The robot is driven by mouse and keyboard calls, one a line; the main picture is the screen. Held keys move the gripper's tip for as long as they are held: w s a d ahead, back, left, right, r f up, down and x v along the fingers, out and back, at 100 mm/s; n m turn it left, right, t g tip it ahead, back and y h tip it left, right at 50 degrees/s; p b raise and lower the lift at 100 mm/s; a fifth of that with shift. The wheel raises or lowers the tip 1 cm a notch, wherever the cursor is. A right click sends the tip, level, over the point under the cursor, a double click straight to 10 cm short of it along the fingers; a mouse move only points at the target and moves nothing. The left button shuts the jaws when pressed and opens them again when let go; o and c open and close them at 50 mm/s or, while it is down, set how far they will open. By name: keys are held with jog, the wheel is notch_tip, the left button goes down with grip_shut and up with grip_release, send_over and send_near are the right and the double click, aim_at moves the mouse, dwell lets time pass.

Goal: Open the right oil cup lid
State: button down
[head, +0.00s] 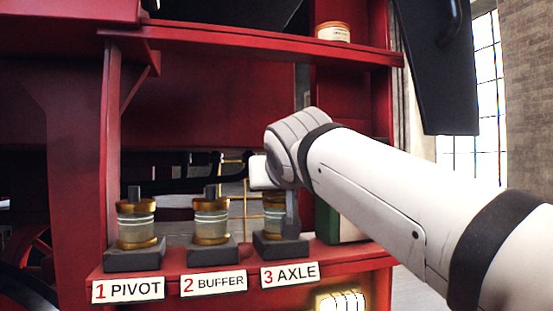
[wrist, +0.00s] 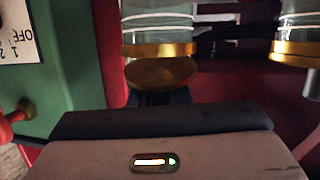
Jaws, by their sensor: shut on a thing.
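The right oil cup (head: 273,222), a glass cup with brass fittings, stands above the "3 AXLE" label. My arm covers much of it in the head view. The wrist view is upside down and shows this cup (wrist: 158,30) from close by. Its brass lid (wrist: 160,73) shows as a round disc next to the brass collar. I cannot tell whether the lid is raised. My gripper (wrist: 160,97) is shut at the lid, apparently on its knob. The knob and the grip itself are hidden.
The pivot cup (head: 138,222) and buffer cup (head: 211,220) stand to the left on the red shelf, each with an upright dark knob. A green box (wrist: 60,65) stands close beside the axle cup. A red ledge (head: 250,42) with a small tin (head: 333,32) is above.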

jog(key=g+p, duration=0.1)
jog(key=p, duration=0.2)
jog(key=w+r+g+p, duration=0.1)
jog(key=g+p, duration=0.1)
jog(key=p, duration=0.1)
jog(key=shift+a+r+h, duration=0.15)
jog(key=shift+h, duration=0.25)
jog(key=g, duration=0.1)
jog(key=p, duration=0.1)
jog(key=g+p, duration=0.1)
jog(key=shift+w+a+f+n+g+h, duration=0.1)
jog(key=shift+w+f+n+g+h, duration=0.2)
jog(key=shift+w, duration=0.1)
jog(key=shift+w+a+f+g, duration=0.1)
jog(key=shift+w+g, duration=0.15)
jog(key=shift+g, duration=0.75)
jog(key=shift+h, duration=0.3)
jog(key=c, duration=1.4)
grip_release()
jog(key=shift+o, duration=0.2)
jog(key=v, duration=0.7)
jog(key=shift+s+r, duration=0.1)
jog(key=shift+r, duration=0.3)
